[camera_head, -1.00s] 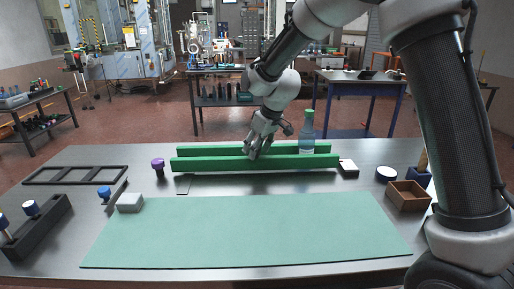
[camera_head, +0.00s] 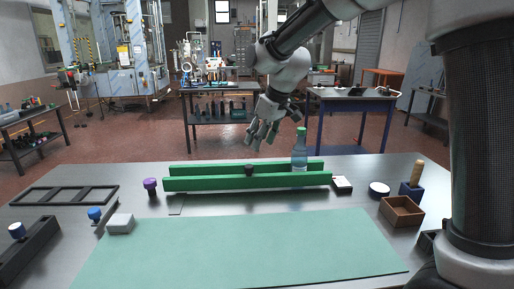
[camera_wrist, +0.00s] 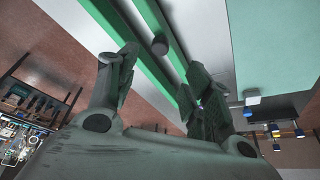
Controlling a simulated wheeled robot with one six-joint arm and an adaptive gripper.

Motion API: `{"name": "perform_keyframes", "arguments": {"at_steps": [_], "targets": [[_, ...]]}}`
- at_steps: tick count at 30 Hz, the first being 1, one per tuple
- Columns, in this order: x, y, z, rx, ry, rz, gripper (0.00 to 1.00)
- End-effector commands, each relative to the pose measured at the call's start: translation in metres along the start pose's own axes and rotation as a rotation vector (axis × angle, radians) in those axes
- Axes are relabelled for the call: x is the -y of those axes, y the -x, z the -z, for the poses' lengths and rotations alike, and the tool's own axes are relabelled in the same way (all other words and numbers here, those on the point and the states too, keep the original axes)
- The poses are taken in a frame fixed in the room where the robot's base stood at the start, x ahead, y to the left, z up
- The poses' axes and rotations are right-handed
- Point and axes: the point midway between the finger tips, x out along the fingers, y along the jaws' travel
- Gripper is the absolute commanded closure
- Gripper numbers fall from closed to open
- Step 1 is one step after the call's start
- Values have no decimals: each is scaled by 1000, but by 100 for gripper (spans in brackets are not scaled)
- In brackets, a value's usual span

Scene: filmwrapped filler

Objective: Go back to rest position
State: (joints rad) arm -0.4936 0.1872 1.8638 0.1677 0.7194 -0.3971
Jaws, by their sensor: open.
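My gripper (camera_head: 262,133) hangs above the far part of the table, over the green rails. Its two fingers are spread and empty in the wrist view (camera_wrist: 160,85). Two parallel green rails (camera_head: 215,184) lie across the table. A dark-capped object (camera_head: 249,170) stands between them below my gripper, apart from it. It also shows in the wrist view (camera_wrist: 159,45). A blue-grey bottle with a green cap (camera_head: 299,152) stands upright at the right part of the rails.
A green mat (camera_head: 240,250) covers the table front, with a white block (camera_head: 120,223) at its left corner. A purple-capped object (camera_head: 150,186), a black frame (camera_head: 64,195) and a black rack (camera_head: 25,255) are left. A wooden box (camera_head: 402,211) is right. The air around my gripper is clear.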

Motion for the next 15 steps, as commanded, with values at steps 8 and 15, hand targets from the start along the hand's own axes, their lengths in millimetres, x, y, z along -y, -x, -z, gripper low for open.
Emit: {"name": "perform_keyframes", "arguments": {"at_steps": [8,15], "targets": [[0,2,0,1,0,0,50],[5,-6,-30,86,-97,13,50]]}}
